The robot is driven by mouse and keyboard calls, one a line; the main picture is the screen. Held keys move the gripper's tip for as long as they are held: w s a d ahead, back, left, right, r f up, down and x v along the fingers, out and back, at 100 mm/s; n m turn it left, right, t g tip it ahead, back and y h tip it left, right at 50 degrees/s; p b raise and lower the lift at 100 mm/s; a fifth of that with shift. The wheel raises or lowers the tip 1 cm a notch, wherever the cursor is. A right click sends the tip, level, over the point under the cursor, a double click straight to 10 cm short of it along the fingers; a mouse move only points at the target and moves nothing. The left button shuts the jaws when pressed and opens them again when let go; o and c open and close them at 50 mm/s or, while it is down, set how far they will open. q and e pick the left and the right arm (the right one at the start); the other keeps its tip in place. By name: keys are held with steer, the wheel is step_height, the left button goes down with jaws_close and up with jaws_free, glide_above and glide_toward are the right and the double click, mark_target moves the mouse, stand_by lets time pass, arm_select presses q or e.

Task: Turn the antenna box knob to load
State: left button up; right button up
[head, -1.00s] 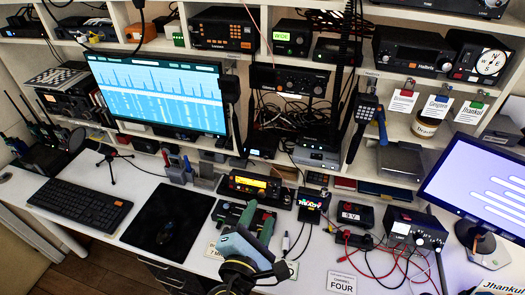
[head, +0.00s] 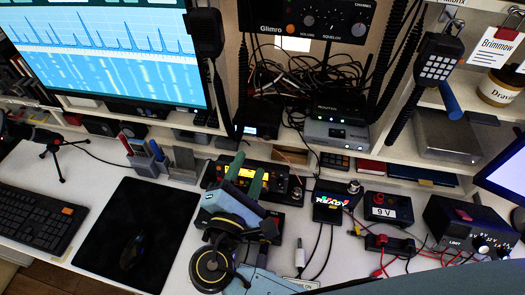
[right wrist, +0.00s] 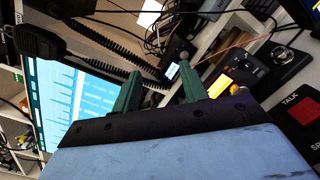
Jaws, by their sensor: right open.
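My right gripper (head: 249,165) is open and empty, its green fingers in front of the radio with the yellow display (head: 240,172). In the right wrist view its two fingers (right wrist: 160,68) stand apart, with a small blue-lit device beyond them. A black box with a coloured READY display (head: 335,203) stands right of the gripper, with a silver knob (head: 354,187) at its top right corner. A black box with a dial and knobs (head: 465,230) stands at the right. I cannot tell which box is the antenna box, and no load mark is readable. My left gripper is not in view.
A 9 V box (head: 388,208) with red and black leads stands between the two boxes. A black mat (head: 130,225) and a keyboard (head: 35,215) lie at the left. Cables hang below the shelf around the Glimro radio (head: 310,20). A coiled-cord handset (head: 440,65) hangs at upper right.

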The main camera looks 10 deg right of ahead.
mark_target(266, 138)
step_height(266, 138, down, 6)
steer(key=b, duration=0.5)
steer(key=x, duration=1.2)
steer(key=shift+w+d+f+b, duration=0.15)
steer(key=shift+w+b, duration=0.15)
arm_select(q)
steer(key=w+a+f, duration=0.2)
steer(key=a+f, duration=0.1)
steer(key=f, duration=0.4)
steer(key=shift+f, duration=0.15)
arm_select(e)
steer(key=shift+w+d, duration=0.2)
steer(key=shift+w, duration=0.2)
jaws_close()
